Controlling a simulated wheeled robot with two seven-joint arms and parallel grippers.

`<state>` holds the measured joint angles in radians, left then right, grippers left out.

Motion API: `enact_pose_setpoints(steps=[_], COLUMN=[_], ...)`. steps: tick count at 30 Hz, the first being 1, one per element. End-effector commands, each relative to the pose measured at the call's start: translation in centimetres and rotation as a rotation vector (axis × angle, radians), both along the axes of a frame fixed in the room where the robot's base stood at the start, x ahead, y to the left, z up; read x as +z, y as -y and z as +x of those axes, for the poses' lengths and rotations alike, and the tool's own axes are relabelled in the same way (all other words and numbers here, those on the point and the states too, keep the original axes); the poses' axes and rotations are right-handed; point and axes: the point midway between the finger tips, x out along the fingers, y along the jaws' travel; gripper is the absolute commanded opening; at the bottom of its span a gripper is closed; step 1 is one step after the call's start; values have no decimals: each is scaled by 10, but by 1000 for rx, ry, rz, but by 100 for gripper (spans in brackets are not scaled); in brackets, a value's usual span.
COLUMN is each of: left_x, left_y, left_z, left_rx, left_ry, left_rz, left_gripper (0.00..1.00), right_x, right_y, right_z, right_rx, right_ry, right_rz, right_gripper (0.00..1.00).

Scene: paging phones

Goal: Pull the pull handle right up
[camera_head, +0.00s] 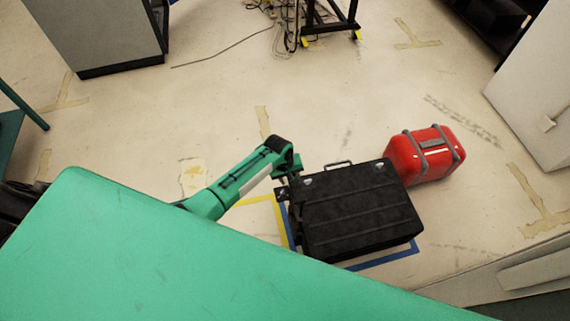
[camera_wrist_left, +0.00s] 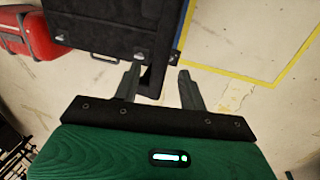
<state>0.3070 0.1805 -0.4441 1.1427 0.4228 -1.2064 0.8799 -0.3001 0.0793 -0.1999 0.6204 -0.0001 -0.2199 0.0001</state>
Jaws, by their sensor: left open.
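A large black ribbed case (camera_head: 360,214) lies on the floor at centre right. A thin handle (camera_head: 338,164) stands out from its far edge. The handle also shows in the left wrist view (camera_wrist_left: 103,57), left of the fingers. My left gripper (camera_wrist_left: 160,69) is open at the case's edge, with a dark part of the case partly between or just beyond its fingers; contact cannot be told. In the head view my left arm reaches down to the case's left corner, and its fingers are hard to make out. My right gripper is not in view.
A red case (camera_head: 424,153) with grey bands sits close behind the black case. Yellow and blue floor tape (camera_head: 385,257) borders the black case. A grey cabinet (camera_head: 95,35), cables and a black stand (camera_head: 330,22) are farther back. The floor left of the case is clear.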

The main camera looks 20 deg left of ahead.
Motion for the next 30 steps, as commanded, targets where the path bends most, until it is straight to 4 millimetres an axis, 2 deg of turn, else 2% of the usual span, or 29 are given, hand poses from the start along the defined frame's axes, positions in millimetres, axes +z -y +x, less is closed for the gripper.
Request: enact_pose_setpoints(steps=[9,15,21,30], left_x=[57,87,101,103], left_y=[-10,-15,-17,-17], left_z=[-6,-9,-11,-11], left_rx=[1,1,1,1], left_ry=[4,5,3,2], left_rz=[1,0,1,0], left_gripper=[42,42,42,42], right_x=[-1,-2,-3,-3], right_y=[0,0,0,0], right_z=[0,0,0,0], right_rx=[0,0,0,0], right_ry=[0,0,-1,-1], right_rz=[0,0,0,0], right_gripper=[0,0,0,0])
